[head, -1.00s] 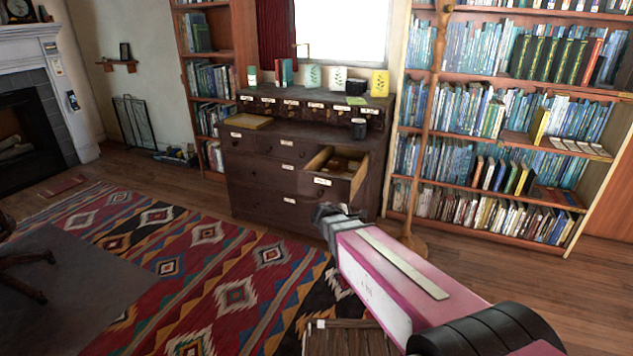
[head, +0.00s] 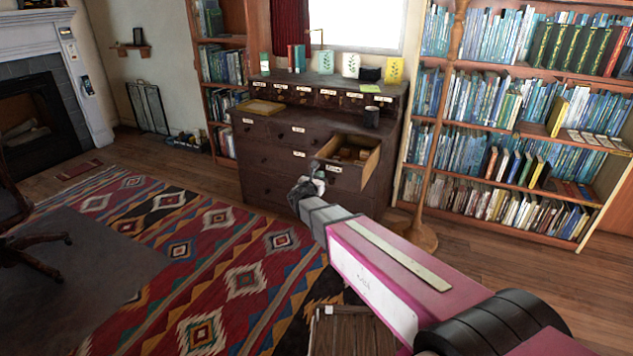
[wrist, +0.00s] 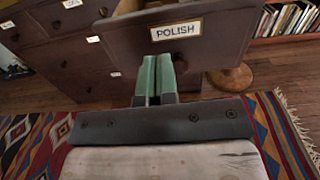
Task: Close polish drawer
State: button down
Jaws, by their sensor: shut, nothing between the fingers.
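The polish drawer (head: 350,170) is pulled out at the upper right of the dark wooden chest (head: 268,175). Small brown items lie inside it. In the wrist view its front (wrist: 225,38) carries a white label reading POLISH (wrist: 177,30). My gripper (head: 317,170) is shut and empty, in front of the chest near the left part of the drawer front. In the wrist view the green fingers (wrist: 155,75) are together just below the label, over the lower part of the drawer front. I cannot tell whether they touch it.
A wooden pole on a round base (head: 422,235) stands right of the chest, before a full bookshelf (head: 520,120). A patterned rug (head: 200,250) covers the floor. A slatted wooden item (head: 345,335) lies below my arm.

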aim_at(330, 164)
jog(key=x, duration=0.8)
jog(key=shift+w+d, duration=0.15)
jog(key=shift+w, duration=0.05)
jog(key=shift+w, duration=0.1)
jog(key=x, duration=2.8)
jog(key=shift+f, duration=0.15)
